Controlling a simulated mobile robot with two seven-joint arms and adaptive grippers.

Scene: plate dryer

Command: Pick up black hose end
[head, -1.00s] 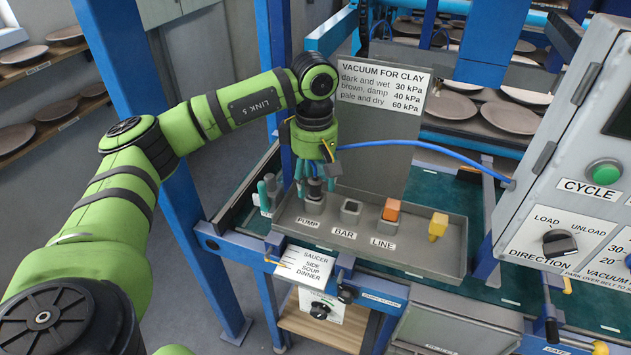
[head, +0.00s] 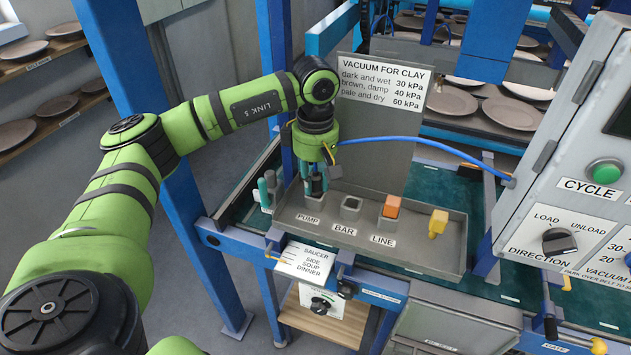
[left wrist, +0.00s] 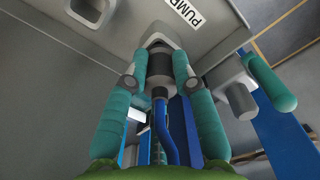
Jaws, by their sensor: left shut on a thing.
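The black hose end (left wrist: 160,70) stands between the teal fingers in the left wrist view, with the blue hose (left wrist: 167,125) running from it toward the camera. My left gripper (head: 316,188) is shut on the black hose end above the PUMP place of the grey tray (head: 400,245). The PUMP label (head: 309,219) is just in front. The hose end points at a grey socket (left wrist: 158,43); I cannot tell whether it is still seated in it. In the head view the fingers mostly hide the hose end. My right gripper is not in view.
The BAR socket (head: 351,207), an orange block (head: 391,206) and a yellow fitting (head: 438,223) stand to the right on the tray. Teal-handled pieces (head: 266,190) stand just left of the gripper. The blue hose (head: 420,142) arches right to the control box (head: 560,190).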

